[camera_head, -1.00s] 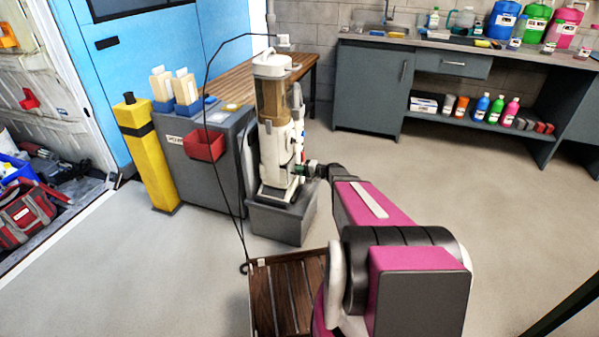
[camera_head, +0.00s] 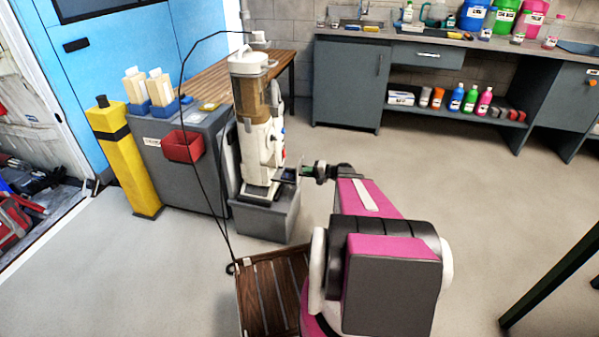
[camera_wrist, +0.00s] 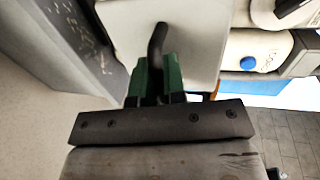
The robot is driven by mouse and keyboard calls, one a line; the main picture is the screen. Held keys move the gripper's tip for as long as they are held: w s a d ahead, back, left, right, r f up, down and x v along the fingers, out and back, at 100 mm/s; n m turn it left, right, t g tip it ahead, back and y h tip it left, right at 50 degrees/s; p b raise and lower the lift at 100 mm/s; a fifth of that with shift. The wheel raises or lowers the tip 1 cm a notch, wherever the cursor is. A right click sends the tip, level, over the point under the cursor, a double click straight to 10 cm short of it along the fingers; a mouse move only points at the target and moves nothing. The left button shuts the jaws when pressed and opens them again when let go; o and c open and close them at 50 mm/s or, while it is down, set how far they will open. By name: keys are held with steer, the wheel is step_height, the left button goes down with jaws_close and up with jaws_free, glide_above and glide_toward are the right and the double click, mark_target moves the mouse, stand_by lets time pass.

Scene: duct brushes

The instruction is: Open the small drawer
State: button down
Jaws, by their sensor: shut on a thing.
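The small drawer (camera_head: 288,175) juts from the right side of a white machine (camera_head: 256,150) near its foot, with a dark part showing between the machine and my gripper. My gripper (camera_head: 306,172) is to the right of the machine. In the wrist view its green fingers (camera_wrist: 157,78) are shut on a black, curved handle (camera_wrist: 157,42), which stands against a pale flat surface. The fingers hide the handle's lower part. The inside of the drawer is not clear to see.
The machine stands on a grey base (camera_head: 262,222). A grey cabinet with a red bin (camera_head: 182,147) and a yellow post (camera_head: 124,160) are to its left. A wooden slatted platform (camera_head: 262,295) is in front. A grey counter (camera_head: 345,85) stands behind. Floor to the right is free.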

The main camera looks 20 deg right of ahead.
steer(key=c, duration=1.2)
jaws_free()
steer(key=shift+d, duration=0.1)
steer(key=v, duration=1)
steer(key=shift+s+d, duration=0.25)
steer(key=shift+d, duration=0.05)
steer(key=shift+r, duration=0.15)
